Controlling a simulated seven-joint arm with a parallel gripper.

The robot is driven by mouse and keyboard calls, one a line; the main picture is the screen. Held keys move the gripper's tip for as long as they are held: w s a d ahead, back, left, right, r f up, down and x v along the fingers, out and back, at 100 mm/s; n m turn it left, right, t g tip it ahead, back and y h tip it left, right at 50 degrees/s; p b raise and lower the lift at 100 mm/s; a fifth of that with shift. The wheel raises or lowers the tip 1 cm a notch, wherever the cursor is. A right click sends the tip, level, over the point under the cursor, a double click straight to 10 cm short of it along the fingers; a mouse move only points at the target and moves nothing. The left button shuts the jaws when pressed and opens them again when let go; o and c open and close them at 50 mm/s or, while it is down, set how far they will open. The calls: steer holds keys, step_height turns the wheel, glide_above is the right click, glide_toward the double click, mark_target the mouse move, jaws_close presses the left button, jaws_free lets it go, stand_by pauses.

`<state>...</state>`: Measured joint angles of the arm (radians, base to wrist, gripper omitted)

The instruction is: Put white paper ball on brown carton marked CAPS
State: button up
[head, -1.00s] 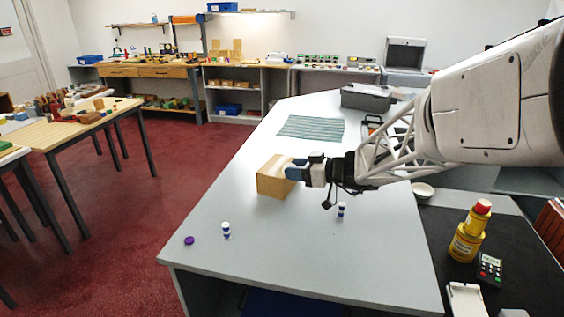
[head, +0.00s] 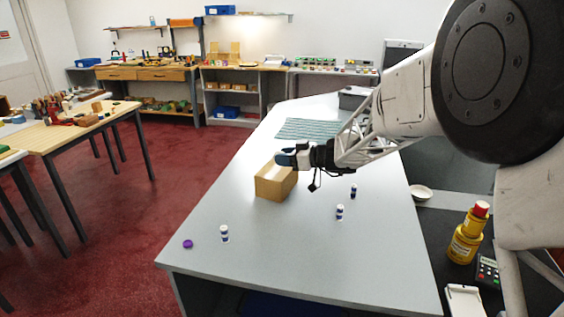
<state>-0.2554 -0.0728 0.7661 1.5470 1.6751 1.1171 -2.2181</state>
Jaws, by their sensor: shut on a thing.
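The brown carton (head: 272,190) stands on the grey counter, left of its middle in the head view. No marking can be read on it. Whether the fingers touch the carton cannot be told. No white paper ball can be seen clearly anywhere on the counter.
Small white-and-blue bottles stand on the counter (head: 240,265): one front left (head: 225,234), two at the right (head: 340,212) (head: 353,191). A purple cap (head: 188,244) lies front left. A green striped mat (head: 308,129) lies behind the carton. A white bowl (head: 420,192) is at the right.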

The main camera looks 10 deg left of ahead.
mark_target(282, 169)
steer(key=shift+w+a+f, duration=0.1)
steer(key=shift+w+a, duration=0.2)
steer(key=shift+w, duration=0.35)
steer(key=shift+w+a, duration=0.3)
steer(key=shift+w, duration=0.35)
steer(key=shift+w+a+f, duration=0.1)
steer(key=shift+w+a, duration=0.2)
steer(key=shift+w, duration=0.35)
steer(key=shift+f, duration=1.75)
steer(key=shift+f, duration=0.1)
steer(key=o, duration=0.9)
steer(key=v, duration=1.2)
